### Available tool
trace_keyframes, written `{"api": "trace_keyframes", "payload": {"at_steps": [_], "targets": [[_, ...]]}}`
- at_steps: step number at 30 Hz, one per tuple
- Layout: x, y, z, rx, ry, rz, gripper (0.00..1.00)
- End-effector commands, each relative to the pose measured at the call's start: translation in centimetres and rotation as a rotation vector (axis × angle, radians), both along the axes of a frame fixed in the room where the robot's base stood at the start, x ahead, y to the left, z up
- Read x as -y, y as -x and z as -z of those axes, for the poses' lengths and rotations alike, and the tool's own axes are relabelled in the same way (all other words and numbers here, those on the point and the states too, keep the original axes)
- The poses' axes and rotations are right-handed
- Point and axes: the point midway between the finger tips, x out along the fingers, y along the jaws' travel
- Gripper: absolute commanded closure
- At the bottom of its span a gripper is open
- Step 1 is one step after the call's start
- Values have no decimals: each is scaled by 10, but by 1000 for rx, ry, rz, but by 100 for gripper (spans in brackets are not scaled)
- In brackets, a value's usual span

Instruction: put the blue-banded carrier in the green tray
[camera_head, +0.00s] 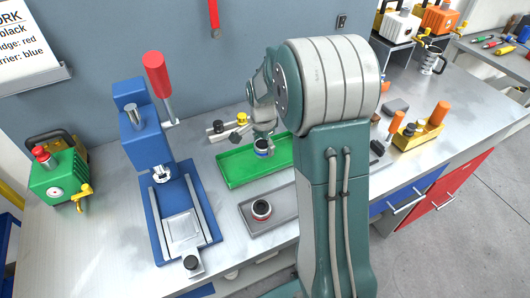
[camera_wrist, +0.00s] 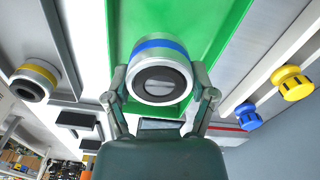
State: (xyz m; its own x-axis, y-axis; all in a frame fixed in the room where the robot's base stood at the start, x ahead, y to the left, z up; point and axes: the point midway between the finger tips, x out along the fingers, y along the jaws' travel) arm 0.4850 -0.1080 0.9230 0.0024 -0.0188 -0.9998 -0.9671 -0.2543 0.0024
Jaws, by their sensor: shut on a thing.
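The blue-banded carrier (camera_wrist: 160,72) is a short metal cylinder with a dark, slotted end. In the wrist view it sits between the two fingers of my gripper (camera_wrist: 160,97), which is shut on it. In the head view the carrier (camera_head: 262,147) is at the fingertips, over the green tray (camera_head: 236,171). The tray's green floor also fills the wrist view behind the carrier (camera_wrist: 208,25). I cannot tell whether the carrier touches the tray floor. My arm hides the tray's right end in the head view.
A yellow-banded carrier (camera_wrist: 35,80) shows in the wrist view. A blue press (camera_head: 150,140) stands left. Small knobbed parts (camera_head: 218,128) lie behind the green tray.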

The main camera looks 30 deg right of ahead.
Motion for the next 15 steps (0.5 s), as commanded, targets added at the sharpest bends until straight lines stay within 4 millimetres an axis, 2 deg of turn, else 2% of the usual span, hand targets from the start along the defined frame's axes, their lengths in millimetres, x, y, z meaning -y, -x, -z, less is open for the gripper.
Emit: {"api": "trace_keyframes", "payload": {"at_steps": [6, 12, 15], "targets": [[8, -9, 14, 1, -1, 1, 85], [8, -8, 42, -2, -3, 0, 85], [8, -8, 43, 2, -1, 0, 85]]}}
